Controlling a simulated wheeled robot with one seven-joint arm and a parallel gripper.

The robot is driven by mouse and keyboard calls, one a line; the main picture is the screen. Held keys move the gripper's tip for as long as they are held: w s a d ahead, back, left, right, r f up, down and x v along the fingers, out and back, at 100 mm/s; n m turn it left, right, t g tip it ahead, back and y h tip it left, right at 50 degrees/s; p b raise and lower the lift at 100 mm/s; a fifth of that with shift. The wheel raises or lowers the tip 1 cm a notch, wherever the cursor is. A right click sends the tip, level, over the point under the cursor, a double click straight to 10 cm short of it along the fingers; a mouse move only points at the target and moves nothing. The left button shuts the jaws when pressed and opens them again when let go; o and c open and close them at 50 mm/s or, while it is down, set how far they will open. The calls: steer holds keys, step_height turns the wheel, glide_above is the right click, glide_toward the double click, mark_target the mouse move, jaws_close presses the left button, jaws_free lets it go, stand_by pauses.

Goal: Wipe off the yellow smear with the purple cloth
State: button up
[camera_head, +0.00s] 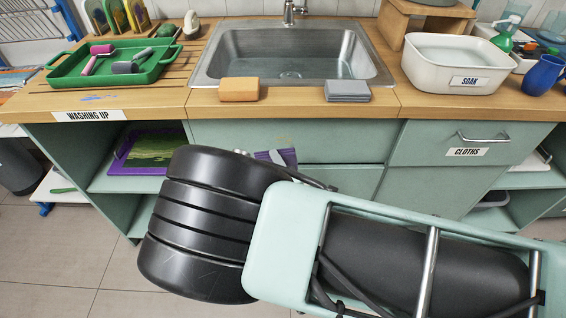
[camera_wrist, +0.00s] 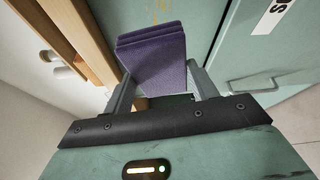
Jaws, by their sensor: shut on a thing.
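My gripper (camera_wrist: 160,84) is shut on the folded purple cloth (camera_wrist: 155,58), which stands out beyond the fingers in the wrist view. The cloth (camera_head: 284,157) also shows in the head view, in front of the green cabinet below the sink; my arm hides most of the gripper there. The yellow smear (camera_wrist: 160,12) shows as thin yellow-orange streaks on the green cabinet front, at the top of the wrist view, just past the cloth's far edge. I cannot tell whether cloth and cabinet touch.
The wooden worktop (camera_head: 291,102) overhangs the cabinet front. An orange sponge (camera_head: 239,89) and a grey folded cloth (camera_head: 347,90) lie by the sink (camera_head: 290,65). The drawer labelled CLOTHS (camera_head: 450,143) has a protruding handle. Open shelves at left hold a purple tray (camera_head: 122,162).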

mark_target(274, 137)
steer(key=shift+w+b, duration=0.4)
steer(key=shift+w, duration=2.5)
steer(key=shift+w+d, duration=0.1)
steer(key=shift+w, duration=0.9)
steer(key=shift+s+d, duration=0.2)
steer(key=shift+d, duration=1.8)
steer(key=shift+w, duration=0.15)
steer(key=shift+w+a+b, duration=0.15)
steer(key=shift+a+b, duration=0.2)
steer(key=shift+a, duration=1.15)
steer(key=shift+w+a+r, duration=0.15)
steer(key=shift+a, duration=0.4)
steer(key=shift+c, duration=0.2)
